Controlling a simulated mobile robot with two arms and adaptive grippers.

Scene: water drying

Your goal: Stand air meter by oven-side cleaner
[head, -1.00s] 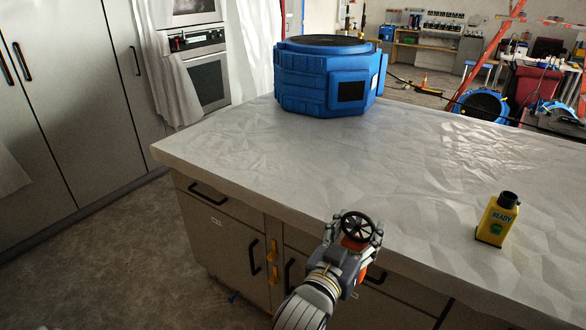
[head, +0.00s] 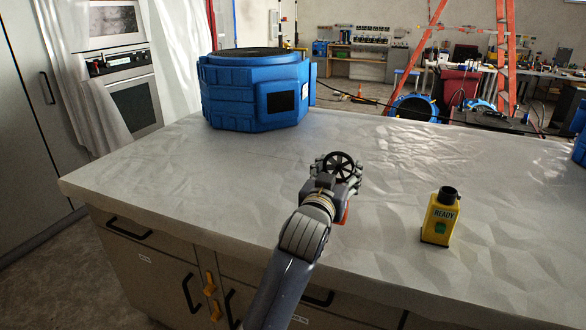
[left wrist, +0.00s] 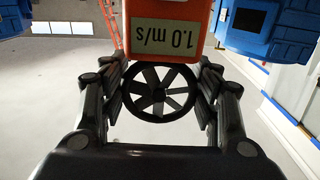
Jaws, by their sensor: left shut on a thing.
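My left gripper (head: 338,172) is shut on the air meter (head: 339,163), seen as a black fan wheel with orange behind it. The left wrist view shows the meter's orange body (left wrist: 140,52), a display reading 1.0 m/s and the fan between the fingers. The meter is held above the counter. The oven-side cleaner (head: 236,100), a big blue ribbed unit with a dark panel, stands on the counter's far left, beyond and left of the gripper, apart from it. It also shows in the left wrist view (left wrist: 285,32). My right gripper is out of view.
A yellow bottle (head: 440,220) marked READY stands on the counter (head: 180,180), right of my gripper. Another blue unit (head: 580,148) is at the right edge. The counter before the oven-side cleaner is clear. The oven (head: 135,105) is at left.

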